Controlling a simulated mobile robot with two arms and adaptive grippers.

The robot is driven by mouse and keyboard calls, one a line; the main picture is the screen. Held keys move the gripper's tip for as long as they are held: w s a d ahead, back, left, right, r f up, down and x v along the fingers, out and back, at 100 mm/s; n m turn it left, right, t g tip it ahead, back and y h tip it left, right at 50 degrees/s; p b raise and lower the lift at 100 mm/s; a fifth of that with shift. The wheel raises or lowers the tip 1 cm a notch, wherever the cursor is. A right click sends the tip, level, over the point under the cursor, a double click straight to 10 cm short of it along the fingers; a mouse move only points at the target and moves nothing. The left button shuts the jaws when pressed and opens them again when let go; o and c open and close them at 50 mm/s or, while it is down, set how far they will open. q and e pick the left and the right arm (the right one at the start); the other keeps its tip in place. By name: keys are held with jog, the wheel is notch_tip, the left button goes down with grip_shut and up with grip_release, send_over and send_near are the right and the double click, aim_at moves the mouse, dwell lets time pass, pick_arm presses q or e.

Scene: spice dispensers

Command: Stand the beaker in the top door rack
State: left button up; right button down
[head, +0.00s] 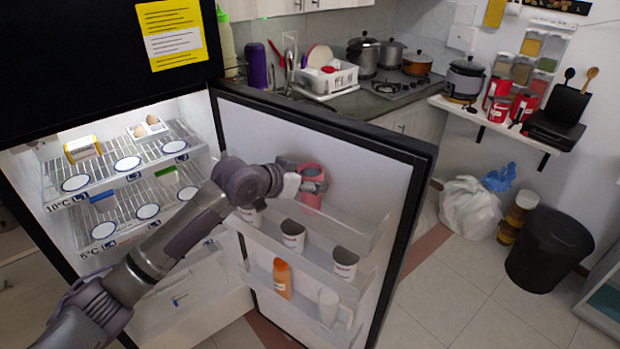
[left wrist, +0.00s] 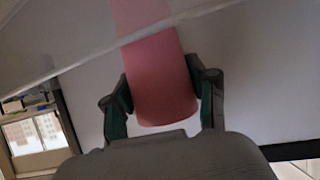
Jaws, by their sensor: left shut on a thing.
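A pink-red beaker (head: 312,172) is held up at the inner side of the open fridge door, above the top door rack (head: 318,258). My left gripper (head: 306,186) is shut on it. In the left wrist view the beaker (left wrist: 160,85) sits between the two green-padded fingers (left wrist: 163,98). A pale translucent edge crosses in front of its upper part there. I cannot tell whether the beaker touches the rack. My right gripper is in neither view.
The lower rack holds an orange bottle (head: 282,278) and a white jug (head: 329,306). Fridge shelves (head: 105,170) are at left, a counter (head: 375,108) behind the door.

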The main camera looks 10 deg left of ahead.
pick_arm(q)
jog(key=o, duration=1.4)
jog(key=shift+f, duration=0.1)
jog(key=shift+r, duration=0.2)
jog(key=shift+s+a+r, duration=0.1)
jog(key=shift+s+a, duration=0.1)
jog(key=shift+s, duration=0.1)
jog(key=b+v, duration=0.3)
jog(key=v, duration=0.8)
jog(key=shift+s+a+r, duration=0.1)
